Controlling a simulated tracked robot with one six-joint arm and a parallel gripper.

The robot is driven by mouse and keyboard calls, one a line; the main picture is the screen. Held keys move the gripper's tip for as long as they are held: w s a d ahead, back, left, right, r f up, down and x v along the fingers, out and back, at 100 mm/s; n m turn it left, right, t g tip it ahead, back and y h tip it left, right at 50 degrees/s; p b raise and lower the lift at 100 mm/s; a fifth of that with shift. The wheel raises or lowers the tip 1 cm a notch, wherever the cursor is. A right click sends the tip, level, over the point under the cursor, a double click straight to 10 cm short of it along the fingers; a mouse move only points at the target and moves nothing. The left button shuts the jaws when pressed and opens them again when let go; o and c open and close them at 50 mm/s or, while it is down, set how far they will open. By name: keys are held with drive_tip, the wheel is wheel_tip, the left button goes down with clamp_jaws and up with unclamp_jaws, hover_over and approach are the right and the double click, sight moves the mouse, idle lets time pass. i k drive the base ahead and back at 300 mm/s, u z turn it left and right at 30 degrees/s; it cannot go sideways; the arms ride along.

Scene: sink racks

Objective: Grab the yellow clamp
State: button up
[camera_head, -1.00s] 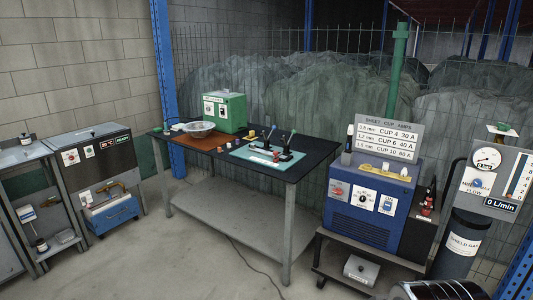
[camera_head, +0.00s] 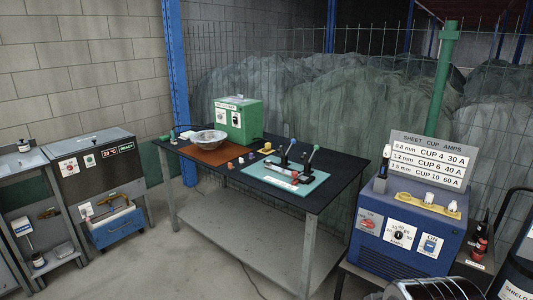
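I cannot clearly make out a yellow clamp. A small yellow item (camera_head: 267,148) lies on the dark table near the teal mat, too small to identify. A yellow strip (camera_head: 428,205) with white pieces on it sits on top of the blue machine at the right. Two upright clamp-like tools stand on the teal mat, one with a blue handle tip (camera_head: 285,153) and one with a green handle tip (camera_head: 308,165). My gripper's fingers are not visible. A dark ribbed part at the bottom edge appears to be mine.
The blue machine (camera_head: 390,235) carries a sheet-cup-amps sign (camera_head: 428,160). A cabinet (camera_head: 95,170) stands left. The floor before the table is open.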

sight(268, 145)
drive_tip(key=u, duration=0.1)
drive_tip(key=i, duration=1.25)
drive_tip(key=u, duration=0.4)
drive_tip(key=i, duration=0.65)
drive_tip(key=u, duration=0.65)
drive_tip(key=i, duration=0.75)
drive_tip(key=u, duration=0.65)
drive_tip(key=i, duration=1)
drive_tip(key=u, duration=0.1)
